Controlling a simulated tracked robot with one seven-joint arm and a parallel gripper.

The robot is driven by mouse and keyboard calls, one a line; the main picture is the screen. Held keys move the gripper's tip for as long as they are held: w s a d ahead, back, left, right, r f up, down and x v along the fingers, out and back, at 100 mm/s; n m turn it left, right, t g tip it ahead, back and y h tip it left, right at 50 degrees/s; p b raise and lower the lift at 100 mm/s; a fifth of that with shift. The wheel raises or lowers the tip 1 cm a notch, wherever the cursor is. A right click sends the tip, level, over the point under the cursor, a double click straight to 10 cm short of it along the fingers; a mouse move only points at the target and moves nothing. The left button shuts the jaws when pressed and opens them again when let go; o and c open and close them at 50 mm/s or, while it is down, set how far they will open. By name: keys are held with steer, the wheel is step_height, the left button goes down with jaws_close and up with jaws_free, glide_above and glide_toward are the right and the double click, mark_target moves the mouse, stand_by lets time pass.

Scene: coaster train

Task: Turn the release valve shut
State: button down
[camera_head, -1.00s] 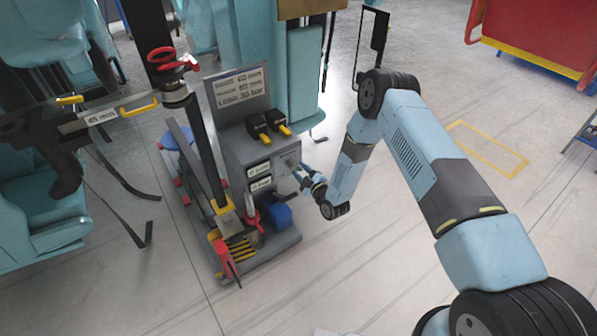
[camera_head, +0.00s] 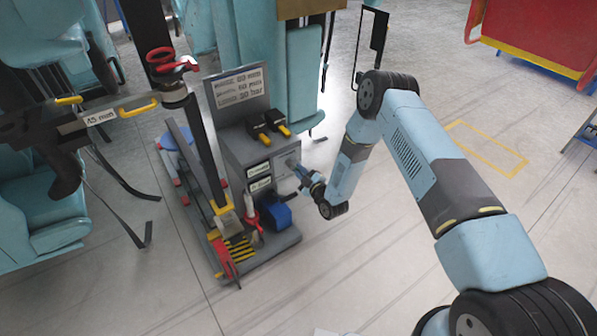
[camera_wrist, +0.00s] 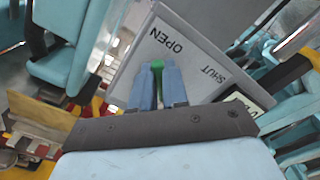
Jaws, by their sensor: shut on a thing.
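The release valve shows in the wrist view as a small green piece (camera_wrist: 157,65) between my fingertips. Most of it is hidden by the fingers. My gripper (camera_wrist: 158,80) is shut on it, in front of a grey plate (camera_wrist: 200,48) lettered OPEN and SHUT. The fingers point closer to the OPEN lettering, with SHUT to the right. In the head view my gripper (camera_head: 294,167) is at the right face of a grey control box (camera_head: 236,150). The valve itself is too small to make out there.
The box stands on a grey base (camera_head: 285,241) with a blue part (camera_head: 277,216), a red-handled tool (camera_head: 224,258) and a slanted post. Two black-and-yellow levers (camera_head: 270,124) are on top. Teal train seats stand left and behind.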

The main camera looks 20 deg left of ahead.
steer(key=s+m, duration=0.1)
steer(key=m, duration=0.2)
steer(key=s+a+f+m, duration=0.1)
steer(key=m, duration=0.6)
steer(key=shift+s+a+f, duration=0.2)
steer(key=shift+s+a, duration=0.15)
steer(key=shift+s, duration=0.05)
steer(key=m, duration=0.2)
steer(key=s+m, duration=0.1)
steer(key=shift+a+r+m, duration=0.15)
steer(key=shift+a+m, duration=0.2)
steer(key=shift+m, duration=0.05)
steer(key=shift+s+a+r+m, duration=0.2)
steer(key=shift+r+m, duration=0.05)
steer(key=shift+m, duration=0.75)
steer(key=shift+s+a+r+m, duration=0.15)
steer(key=shift+a+r+m, duration=0.05)
steer(key=shift+m, duration=0.8)
steer(key=c, duration=1.1)
jaws_free()
steer(key=shift+r, duration=0.1)
steer(key=shift+c, duration=0.2)
steer(key=shift+a, duration=0.1)
